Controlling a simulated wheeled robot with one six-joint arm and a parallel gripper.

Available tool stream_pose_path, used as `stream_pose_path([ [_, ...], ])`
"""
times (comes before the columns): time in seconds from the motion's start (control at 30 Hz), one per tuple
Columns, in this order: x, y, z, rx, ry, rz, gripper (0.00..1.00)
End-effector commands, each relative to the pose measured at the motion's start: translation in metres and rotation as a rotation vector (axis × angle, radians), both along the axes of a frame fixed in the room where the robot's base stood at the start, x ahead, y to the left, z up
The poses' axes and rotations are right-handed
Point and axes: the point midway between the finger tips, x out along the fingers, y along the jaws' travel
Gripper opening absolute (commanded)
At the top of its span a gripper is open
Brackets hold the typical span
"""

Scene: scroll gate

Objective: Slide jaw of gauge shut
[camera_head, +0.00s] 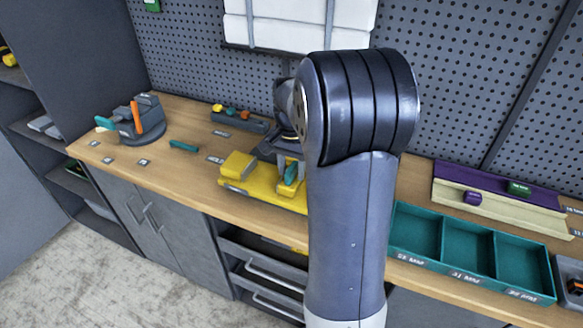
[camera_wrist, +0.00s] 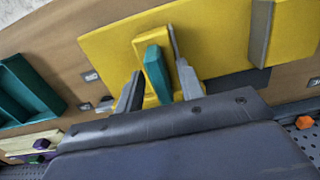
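The yellow gauge (camera_head: 237,168) lies on the wooden bench, partly hidden behind my arm in the head view. In the wrist view its yellow body (camera_wrist: 105,45) fills the upper part, with a grey upright piece (camera_wrist: 261,32) towards the right. A teal upright tab (camera_wrist: 157,72) stands on a yellow part of the gauge; I cannot tell for sure that this part is the jaw. My gripper (camera_wrist: 160,78) is open, one finger on each side of the teal tab, with visible gaps. In the head view my gripper (camera_head: 290,163) is over the gauge, near the tab.
A grey fixture with an orange lever (camera_head: 138,117) stands at the bench's left. A grey rack (camera_head: 240,121) with coloured knobs is behind the gauge. Teal bins (camera_head: 468,241) and a purple-and-cream track (camera_head: 497,193) lie to the right. A pegboard backs the bench.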

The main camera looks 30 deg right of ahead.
Motion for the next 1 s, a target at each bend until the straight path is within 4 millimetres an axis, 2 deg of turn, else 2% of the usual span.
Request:
stream_pose_path([
  [0.3, 0.0001, 0.0000, -0.0023, 0.000, -0.001, 0.000, 0.36],
  [0.73, 0.0001, 0.0000, -0.0021, 0.000, -0.001, 0.000, 0.00],
  [1.0, 0.0001, 0.0000, -0.0020, 0.000, -0.001, 0.000, 0.00],
])
